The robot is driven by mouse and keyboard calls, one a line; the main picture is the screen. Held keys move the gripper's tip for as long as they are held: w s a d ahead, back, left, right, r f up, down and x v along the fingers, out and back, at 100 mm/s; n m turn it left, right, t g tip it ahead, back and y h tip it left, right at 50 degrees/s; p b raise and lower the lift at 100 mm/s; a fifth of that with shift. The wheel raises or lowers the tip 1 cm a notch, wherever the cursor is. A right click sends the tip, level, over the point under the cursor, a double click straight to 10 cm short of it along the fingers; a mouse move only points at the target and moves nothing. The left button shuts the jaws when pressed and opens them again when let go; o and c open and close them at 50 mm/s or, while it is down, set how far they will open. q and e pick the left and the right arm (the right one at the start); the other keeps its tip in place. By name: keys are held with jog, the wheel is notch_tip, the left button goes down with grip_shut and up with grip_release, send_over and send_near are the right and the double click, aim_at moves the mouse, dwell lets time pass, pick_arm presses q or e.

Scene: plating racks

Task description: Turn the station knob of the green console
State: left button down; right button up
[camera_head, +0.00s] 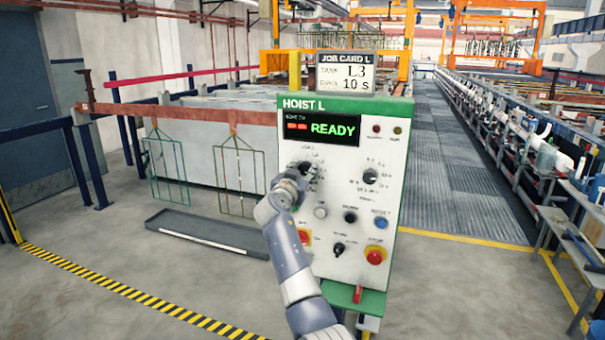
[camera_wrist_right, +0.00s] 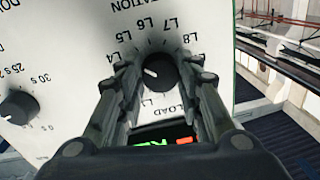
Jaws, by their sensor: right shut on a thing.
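The green-edged console (camera_head: 289,104) is labelled HOIST L and its display (camera_head: 320,129) reads READY. The station knob (camera_wrist_right: 160,72) is round and black; in the right wrist view it sits between the two fingers of my right gripper (camera_wrist_right: 163,82), which is shut on it. The knob's white mark points left, near the L4 label or just below it; the labels beside the left finger are hidden. In the head view my right gripper (camera_head: 301,178) covers part of the knob at the console's upper left. My left gripper is not in view.
A job card (camera_head: 345,73) on top reads L3 and 10 s. A second knob (camera_head: 370,176) is to the right, also in the wrist view (camera_wrist_right: 18,107). Below are a blue button (camera_head: 380,222) and a red stop button (camera_head: 375,256). A grey tray (camera_head: 205,232) lies left.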

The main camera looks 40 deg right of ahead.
jog(key=n, duration=0.3)
jog(key=shift+r+n, duration=0.1)
jog(key=shift+n, duration=2.5)
jog(key=shift+g+p, duration=0.3)
jog(key=o, duration=1.1)
